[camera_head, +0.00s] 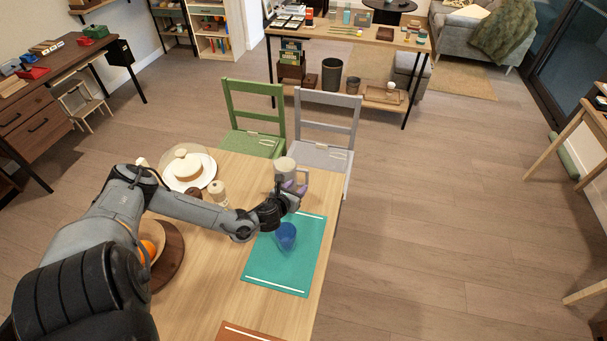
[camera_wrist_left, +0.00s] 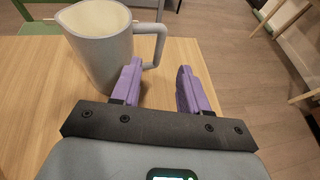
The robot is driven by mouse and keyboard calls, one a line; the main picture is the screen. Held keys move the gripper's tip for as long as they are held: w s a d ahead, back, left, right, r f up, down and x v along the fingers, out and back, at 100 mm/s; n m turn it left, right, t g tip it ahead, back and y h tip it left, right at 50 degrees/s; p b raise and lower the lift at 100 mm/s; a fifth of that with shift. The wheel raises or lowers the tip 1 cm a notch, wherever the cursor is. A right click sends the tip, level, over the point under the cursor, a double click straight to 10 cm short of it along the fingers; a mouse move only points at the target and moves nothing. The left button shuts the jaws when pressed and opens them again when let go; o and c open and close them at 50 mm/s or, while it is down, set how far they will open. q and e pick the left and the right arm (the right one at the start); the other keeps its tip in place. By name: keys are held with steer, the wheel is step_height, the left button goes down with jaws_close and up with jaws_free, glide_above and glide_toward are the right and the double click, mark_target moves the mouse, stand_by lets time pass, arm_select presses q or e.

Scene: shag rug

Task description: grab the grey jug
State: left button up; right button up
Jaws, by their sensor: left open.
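The grey jug (camera_head: 281,173) stands upright near the far right corner of the wooden table. In the left wrist view the jug (camera_wrist_left: 100,48) is at the upper left, open at the top, its handle (camera_wrist_left: 161,45) pointing right. My left gripper (camera_head: 294,187) is open, with purple fingers, right by the jug's handle side. In the left wrist view the left gripper (camera_wrist_left: 159,67) has its left finger near the jug's body and its right finger beyond the handle. The handle's lower end lies at the gap between the fingertips; contact cannot be told. My right gripper is not in view.
A blue cup (camera_head: 286,235) stands on the teal placemat (camera_head: 262,268) below the gripper. A plate with a cake (camera_head: 187,168), a cream-topped shaker (camera_head: 217,192) and a bowl with oranges (camera_head: 148,250) are to the left. Green (camera_head: 253,112) and grey (camera_head: 326,126) chairs stand behind the table.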

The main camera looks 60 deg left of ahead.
mark_target(307, 178)
arm_select(q)
steer(key=b+x, duration=0.1)
steer(key=x, duration=0.4)
steer(key=shift+a+f, duration=0.15)
steer(key=shift+f, duration=0.15)
steer(key=shift+b+x, duration=0.65)
steer(key=shift+x, duration=1.75)
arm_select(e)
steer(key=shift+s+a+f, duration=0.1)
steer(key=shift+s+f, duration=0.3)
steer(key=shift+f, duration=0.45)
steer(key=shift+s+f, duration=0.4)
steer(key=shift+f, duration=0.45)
arm_select(q)
jaws_close()
